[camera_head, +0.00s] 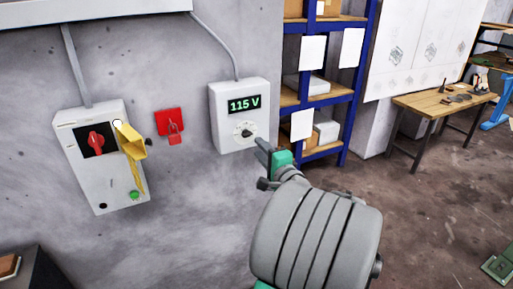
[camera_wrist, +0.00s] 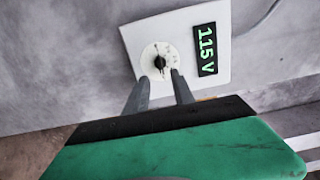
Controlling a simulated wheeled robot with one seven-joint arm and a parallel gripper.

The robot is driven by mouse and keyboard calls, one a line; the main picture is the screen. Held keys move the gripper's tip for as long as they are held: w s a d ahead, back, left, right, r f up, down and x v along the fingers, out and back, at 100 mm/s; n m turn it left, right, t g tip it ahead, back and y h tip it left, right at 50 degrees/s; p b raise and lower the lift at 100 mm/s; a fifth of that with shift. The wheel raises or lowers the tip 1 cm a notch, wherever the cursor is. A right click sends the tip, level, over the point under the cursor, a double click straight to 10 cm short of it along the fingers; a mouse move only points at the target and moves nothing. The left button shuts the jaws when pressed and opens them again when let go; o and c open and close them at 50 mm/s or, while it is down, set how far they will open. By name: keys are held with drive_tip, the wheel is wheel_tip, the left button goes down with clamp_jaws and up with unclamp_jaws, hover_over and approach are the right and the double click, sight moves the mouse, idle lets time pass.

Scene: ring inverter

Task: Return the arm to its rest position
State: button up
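My gripper (camera_wrist: 158,88) shows in the wrist view with its two grey fingers apart and nothing between them. It points at the white dial box (camera_wrist: 132,40) on the wall, with a visible gap between the fingertips and the dial knob (camera_wrist: 160,63). In the head view the same box (camera_head: 219,137) shows a lit green display (camera_head: 244,104) reading 115 V. My gripper (camera_head: 262,150) is in front of the wall just right of and below this box. My grey arm fills the lower middle of that view.
A grey switch box (camera_head: 85,165) with a red rotary knob (camera_head: 96,141) and a yellow lever (camera_head: 130,142) hangs on the wall at left. A red padlock tag (camera_head: 170,122) is beside it. A blue shelf (camera_head: 353,90) and a wooden table (camera_head: 430,105) stand at right, with open floor before them.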

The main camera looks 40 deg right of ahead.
idle(0.3)
drive_tip(key=s+a+f+n+g+y, duration=0.2)
drive_tip(key=s+f+n+g, duration=0.15)
drive_tip(key=f, duration=0.55)
drive_tip(key=s+a+f+n+g+y, duration=0.2)
drive_tip(key=s+f+n+g, duration=0.15)
drive_tip(key=f, duration=0.65)
drive_tip(key=s+a+f+n+g+y, duration=0.1)
drive_tip(key=s+a+f+n+g, duration=0.1)
drive_tip(key=s+f+g, duration=0.3)
drive_tip(key=s+a+n+g, duration=0.1)
drive_tip(key=s+a+g, duration=0.15)
drive_tip(key=s, duration=0.45)
drive_tip(key=w+a+r+n, duration=0.3)
drive_tip(key=a+r+n, duration=0.1)
drive_tip(key=a, duration=0.4)
drive_tip(key=w+a+r+n, duration=0.3)
drive_tip(key=a+r, duration=0.1)
drive_tip(key=a, duration=0.4)
drive_tip(key=w+a+r+n, duration=0.3)
drive_tip(key=a+r+n, duration=0.1)
drive_tip(key=a, duration=0.5)
drive_tip(key=shift+n+t, duration=0.3)
drive_tip(key=shift+t, duration=0.15)
